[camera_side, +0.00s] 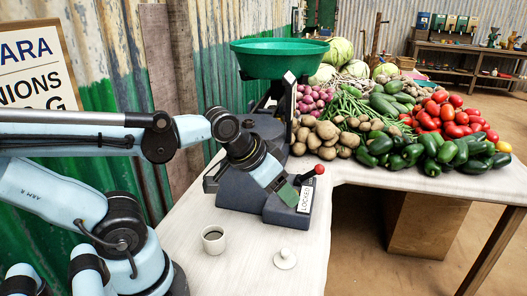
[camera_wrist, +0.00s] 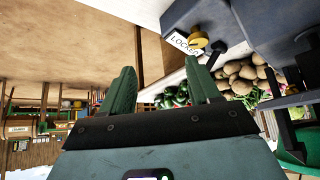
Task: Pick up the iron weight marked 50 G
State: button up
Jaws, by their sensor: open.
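No iron weight with a readable 50 G mark shows in either view. My gripper (camera_side: 287,191) is over the front of the dark grey balance base (camera_side: 240,192) in the side view, beside its LOCKED label (camera_side: 305,199). In the wrist view its two green fingers (camera_wrist: 157,66) stand apart with nothing between them. That view also shows a round yellow-brown piece (camera_wrist: 198,40) by the label and a dark rod-like piece beside it; I cannot tell what they are. My arm and gripper hide part of the balance.
The balance carries a green pan (camera_side: 280,58) and a red-knobbed lever (camera_side: 319,169). A small white cup with dark contents (camera_side: 213,239) and a white knobbed lid (camera_side: 285,259) are on the pale table (camera_side: 250,272). Potatoes (camera_side: 325,133), peppers (camera_side: 440,150) and tomatoes (camera_side: 447,115) crowd the back right.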

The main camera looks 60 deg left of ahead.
jog(key=w+a+r+n+g, duration=0.2)
jog(key=w+a+r, duration=0.25)
jog(key=r, duration=0.25)
notch_tip(320, 180, up, 12)
jog(key=n+g, duration=0.5)
jog(key=n, duration=0.1)
send_over(249, 120)
jog(key=shift+f, duration=6)
jog(key=c, duration=1.1)
jog(key=shift+r, duration=0.15)
